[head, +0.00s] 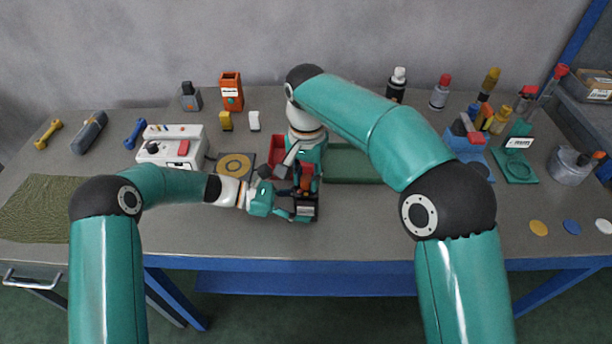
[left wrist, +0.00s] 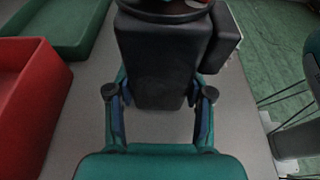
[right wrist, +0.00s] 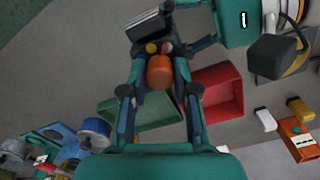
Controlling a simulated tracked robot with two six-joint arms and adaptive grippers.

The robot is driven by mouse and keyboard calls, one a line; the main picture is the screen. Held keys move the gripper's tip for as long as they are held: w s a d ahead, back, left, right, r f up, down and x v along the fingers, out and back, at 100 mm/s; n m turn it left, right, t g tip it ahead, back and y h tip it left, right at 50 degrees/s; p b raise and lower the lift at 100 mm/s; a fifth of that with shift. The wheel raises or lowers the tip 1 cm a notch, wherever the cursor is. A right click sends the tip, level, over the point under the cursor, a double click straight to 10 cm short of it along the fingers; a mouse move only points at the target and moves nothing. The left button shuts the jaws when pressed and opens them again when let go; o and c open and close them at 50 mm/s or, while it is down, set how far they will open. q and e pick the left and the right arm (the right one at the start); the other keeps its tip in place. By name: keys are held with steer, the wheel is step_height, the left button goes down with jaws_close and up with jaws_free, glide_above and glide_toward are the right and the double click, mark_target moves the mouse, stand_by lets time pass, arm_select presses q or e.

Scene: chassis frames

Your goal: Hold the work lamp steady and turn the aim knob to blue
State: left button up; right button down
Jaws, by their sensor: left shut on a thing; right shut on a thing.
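The work lamp (head: 304,210) is a dark block near the front edge of the bench, and its black body (left wrist: 165,60) fills the upper middle of the left wrist view. My left gripper (head: 288,205) is shut on the lamp body from the left, with a finger on each side. The aim knob (right wrist: 160,72) is orange and sits on top of the lamp. My right gripper (right wrist: 160,62) is shut on the knob from above. A yellow dot (right wrist: 152,48) and a red dot (right wrist: 166,47) show beside the knob. I see no blue mark; the gripper may hide it.
A red bin (right wrist: 218,92) and a green tray (head: 350,165) stand just behind the lamp. A white device (head: 172,146) and a mat with a yellow ring (head: 234,166) are to the left. Bottles and tools crowd the right. The bench front at right is mostly clear.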

steer(key=n, duration=1.2)
steer(key=shift+n, duration=2.1)
steer(key=c, duration=0.9)
jaws_free()
steer(key=shift+o, duration=0.2)
